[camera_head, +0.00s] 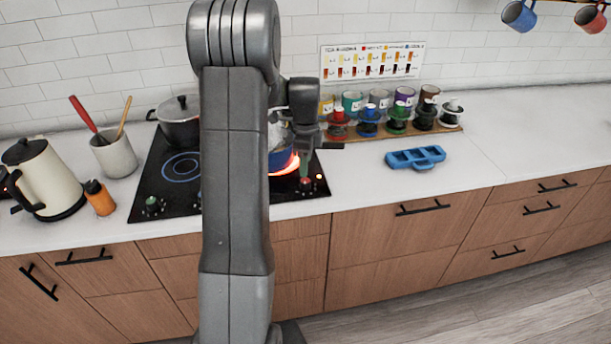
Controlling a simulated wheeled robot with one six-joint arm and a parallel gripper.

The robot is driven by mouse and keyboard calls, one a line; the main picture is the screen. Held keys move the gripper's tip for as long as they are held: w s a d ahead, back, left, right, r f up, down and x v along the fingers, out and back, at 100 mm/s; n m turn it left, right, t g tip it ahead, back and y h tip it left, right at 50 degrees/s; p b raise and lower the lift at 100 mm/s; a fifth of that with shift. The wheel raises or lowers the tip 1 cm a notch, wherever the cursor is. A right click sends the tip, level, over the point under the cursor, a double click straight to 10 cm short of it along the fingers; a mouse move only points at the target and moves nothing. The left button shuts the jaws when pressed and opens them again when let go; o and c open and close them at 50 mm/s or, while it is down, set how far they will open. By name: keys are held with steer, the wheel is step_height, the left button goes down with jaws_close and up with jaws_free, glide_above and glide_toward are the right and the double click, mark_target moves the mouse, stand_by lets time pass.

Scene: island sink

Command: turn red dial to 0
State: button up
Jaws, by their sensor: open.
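The red dial (306,184) is small and sits at the front right corner of the black cooktop (245,205). Its pointer and the number it is set to are too small to read. My gripper (304,165) points down just above the dial and is open. I cannot tell whether its fingertips touch the dial or stand apart from it.
A dark pot (180,124) stands at the cooktop's back left. A kettle (48,177), an orange bottle (99,199) and a utensil crock (114,156) stand left of it. Several jars and spools (370,122) line the back right. A blue tray (415,158) lies on the counter; the right counter is clear.

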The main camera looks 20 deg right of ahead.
mark_target(305, 180)
step_height(305, 180, down, 7)
steer(key=shift+r+p, duration=0.15)
steer(key=shift+p, duration=0.35)
steer(key=c, duration=1)
